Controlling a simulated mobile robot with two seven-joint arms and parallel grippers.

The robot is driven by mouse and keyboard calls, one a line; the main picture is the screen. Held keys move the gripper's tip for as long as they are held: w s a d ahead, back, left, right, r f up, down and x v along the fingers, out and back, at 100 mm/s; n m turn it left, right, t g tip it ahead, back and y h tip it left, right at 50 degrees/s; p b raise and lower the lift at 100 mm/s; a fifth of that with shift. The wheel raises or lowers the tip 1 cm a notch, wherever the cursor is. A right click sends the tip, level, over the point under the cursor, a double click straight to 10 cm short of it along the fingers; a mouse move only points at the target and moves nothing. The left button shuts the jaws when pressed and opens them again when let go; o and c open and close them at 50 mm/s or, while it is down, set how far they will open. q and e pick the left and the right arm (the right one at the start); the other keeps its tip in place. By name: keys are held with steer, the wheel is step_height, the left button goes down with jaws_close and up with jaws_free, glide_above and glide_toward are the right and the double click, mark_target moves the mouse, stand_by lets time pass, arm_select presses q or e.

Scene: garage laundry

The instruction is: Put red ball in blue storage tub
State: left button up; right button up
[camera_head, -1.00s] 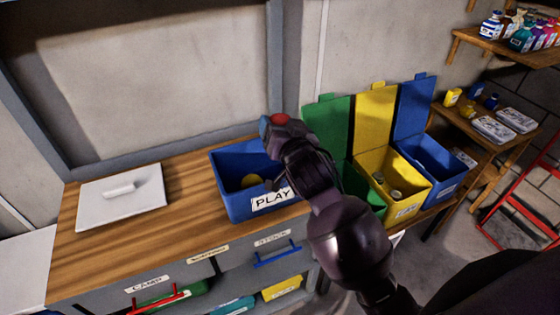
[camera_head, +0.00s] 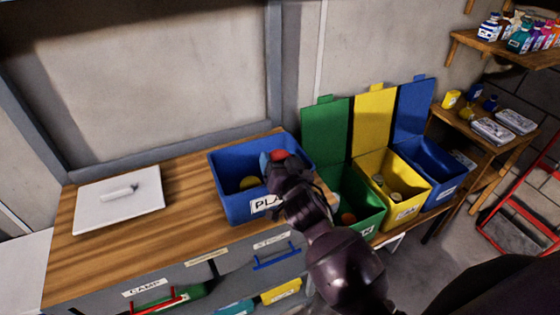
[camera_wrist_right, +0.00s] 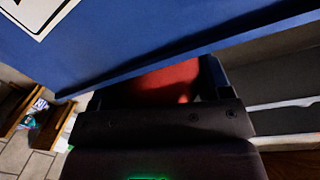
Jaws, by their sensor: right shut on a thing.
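The red ball (camera_head: 281,155) is held in my right gripper (camera_head: 275,162), whose blue fingertips close on it. It also shows as a red patch between the fingers in the right wrist view (camera_wrist_right: 165,82). The blue storage tub (camera_head: 232,206), labelled "PLAY", stands open on the wooden top. The gripper and ball overlap the tub's right half in the head view; the exact height over its rim is unclear. The tub's blue wall (camera_wrist_right: 150,40) fills the upper part of the right wrist view. My arm hides part of the label. My left gripper is not in view.
A yellow round thing (camera_head: 250,183) lies inside the tub. A white lid (camera_head: 95,205) with a handle lies left on the wooden top. Open green (camera_head: 372,215), yellow (camera_head: 408,208) and blue (camera_head: 440,175) bins stand to the right. Bare wood lies between lid and tub.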

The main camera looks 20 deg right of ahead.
steer(key=shift+f+b, duration=0.3)
steer(key=shift+f, duration=0.1)
